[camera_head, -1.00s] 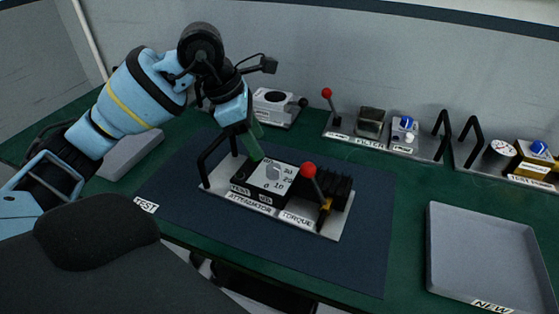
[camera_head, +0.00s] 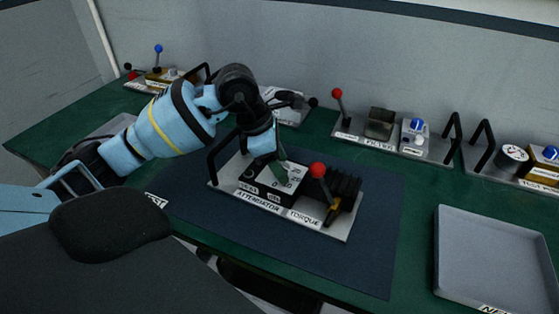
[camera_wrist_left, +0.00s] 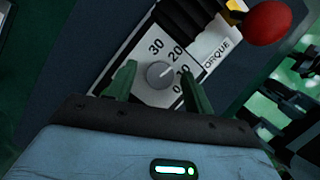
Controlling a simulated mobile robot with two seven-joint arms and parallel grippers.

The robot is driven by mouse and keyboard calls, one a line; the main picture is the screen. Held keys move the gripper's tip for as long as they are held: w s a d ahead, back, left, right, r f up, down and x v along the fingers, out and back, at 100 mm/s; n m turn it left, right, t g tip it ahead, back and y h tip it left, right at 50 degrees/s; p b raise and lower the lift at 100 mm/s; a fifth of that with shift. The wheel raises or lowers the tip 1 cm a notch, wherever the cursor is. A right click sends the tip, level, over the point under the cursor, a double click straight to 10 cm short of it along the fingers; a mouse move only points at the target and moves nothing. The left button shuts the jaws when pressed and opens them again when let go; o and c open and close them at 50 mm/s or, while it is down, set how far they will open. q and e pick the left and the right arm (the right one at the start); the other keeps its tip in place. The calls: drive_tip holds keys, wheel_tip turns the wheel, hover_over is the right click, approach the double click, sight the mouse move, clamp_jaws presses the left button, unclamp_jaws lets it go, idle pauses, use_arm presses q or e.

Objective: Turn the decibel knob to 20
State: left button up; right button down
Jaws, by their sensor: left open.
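The attenuator unit (camera_head: 262,190) sits on a light plate on the blue mat, beside the torque part. Its white dial face (camera_wrist_left: 140,52) carries the numbers 30, 20, 10 and 0. The round grey decibel knob (camera_wrist_left: 158,75) shows in the left wrist view; its pale mark seems to point up and right, between 20 and 10. My left gripper (camera_wrist_left: 158,86) is open, with one green finger on each side of the knob; contact cannot be told. In the head view my left gripper (camera_head: 277,168) hangs over the dial and hides the knob. My right gripper is out of view.
A red-balled lever (camera_head: 318,171) stands close right of the dial, near black fins (camera_head: 345,187). A black handle (camera_head: 214,158) rises at the plate's left end. A grey tray (camera_head: 497,255) is at right. Filter and other units line the back.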

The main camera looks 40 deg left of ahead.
use_arm(q)
drive_tip(key=c, duration=1)
drive_tip(key=shift+r+n, duration=0.1)
drive_tip(key=shift+n, duration=0.4)
drive_tip(key=shift+n+t+p, duration=0.3)
drive_tip(key=shift+n, duration=0.2)
drive_tip(key=o, duration=1)
